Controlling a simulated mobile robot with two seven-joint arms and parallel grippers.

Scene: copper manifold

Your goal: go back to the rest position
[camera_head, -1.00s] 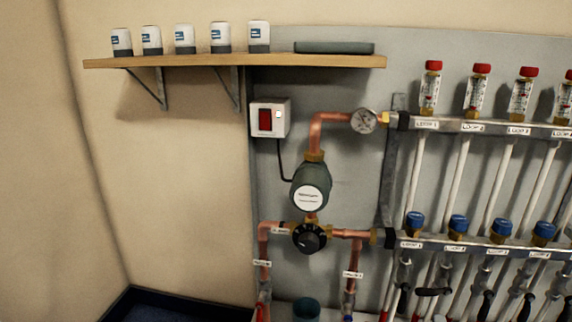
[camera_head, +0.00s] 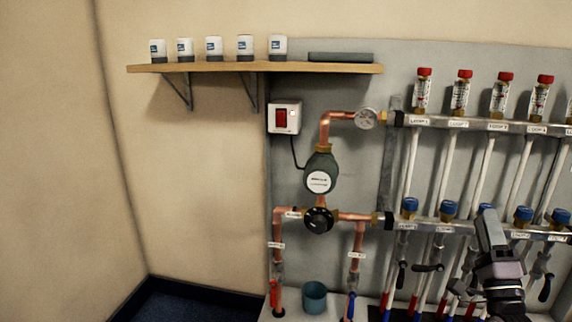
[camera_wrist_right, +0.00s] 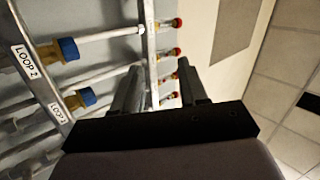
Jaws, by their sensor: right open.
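My right gripper (camera_head: 488,222) shows at the lower right of the head view, in front of the lower manifold bar (camera_head: 425,222). In the right wrist view its two fingers (camera_wrist_right: 158,88) stand apart with nothing held between them. The gripper hides part of the lower bar and the pipes behind it. My left gripper is in neither current view.
The copper manifold has red-capped flow meters (camera_head: 461,92) above and blue caps (camera_head: 448,209) below. A shelf (camera_head: 240,67) holds several white-and-dark cylinders. A teal cup (camera_head: 314,297) stands below. The left wall area is bare.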

